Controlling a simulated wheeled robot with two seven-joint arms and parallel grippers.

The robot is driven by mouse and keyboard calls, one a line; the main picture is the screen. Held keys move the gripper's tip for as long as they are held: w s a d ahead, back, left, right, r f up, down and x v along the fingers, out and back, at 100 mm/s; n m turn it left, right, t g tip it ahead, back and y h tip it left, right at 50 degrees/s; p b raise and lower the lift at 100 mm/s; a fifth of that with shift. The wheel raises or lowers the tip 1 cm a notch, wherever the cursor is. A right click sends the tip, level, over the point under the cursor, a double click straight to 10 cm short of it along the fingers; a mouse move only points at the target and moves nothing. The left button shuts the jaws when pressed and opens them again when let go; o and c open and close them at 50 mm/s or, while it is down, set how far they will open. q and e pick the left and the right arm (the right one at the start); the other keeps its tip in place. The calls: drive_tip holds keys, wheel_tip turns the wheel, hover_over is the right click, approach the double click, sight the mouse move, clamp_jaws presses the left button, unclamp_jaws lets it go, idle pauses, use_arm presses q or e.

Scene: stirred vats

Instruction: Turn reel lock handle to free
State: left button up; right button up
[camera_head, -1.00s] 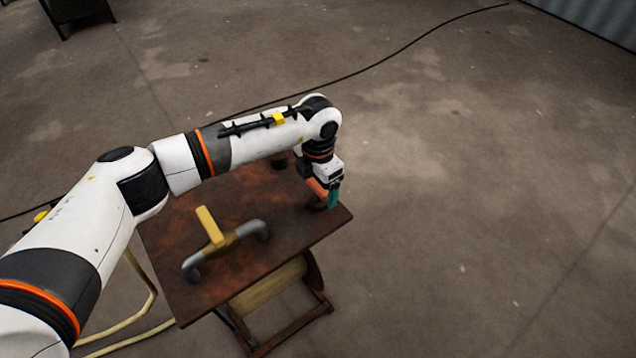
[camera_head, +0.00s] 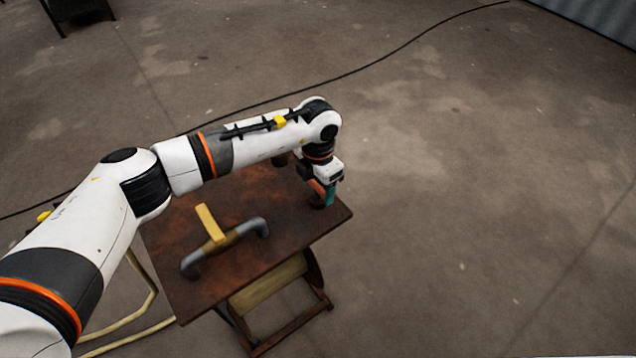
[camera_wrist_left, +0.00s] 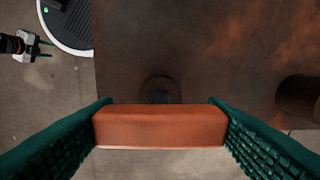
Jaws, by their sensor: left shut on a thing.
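The orange-red reel lock handle (camera_wrist_left: 160,127) lies as a bar across the left wrist view, between my green-padded left fingers. My left gripper (camera_wrist_left: 160,128) is shut on it, one finger at each end. A dark round mount (camera_wrist_left: 158,88) shows just beyond the bar. In the head view my left gripper (camera_head: 326,195) points down at the right corner of the rusty brown table top (camera_head: 285,215), and only a sliver of the handle (camera_head: 317,187) shows. My right gripper (camera_wrist_left: 38,47) shows small at the left wrist view's upper left; its finger gap is unclear.
A yellow lever (camera_head: 209,222) and a grey-ended pipe handle (camera_head: 192,264) stand on the table top. A dark cylinder (camera_wrist_left: 299,97) rises from it at the wrist view's right. A yellowish hose (camera_head: 145,305) runs left. The floor at right is clear.

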use_arm(q)
drive_tip(key=n+b, duration=0.2)
drive_tip(key=n, duration=0.2)
drive_tip(key=n+b, duration=0.1)
drive_tip(key=n, duration=0.3)
drive_tip(key=shift+n, duration=0.3)
drive_tip(key=n+b, duration=0.1)
drive_tip(key=n, duration=0.3)
drive_tip(key=shift+n, duration=0.3)
drive_tip(key=n, duration=0.4)
drive_tip(key=shift+b, duration=0.4)
drive_tip(key=shift+n, duration=0.3)
drive_tip(key=o, duration=1)
drive_tip(key=shift+r, duration=0.15)
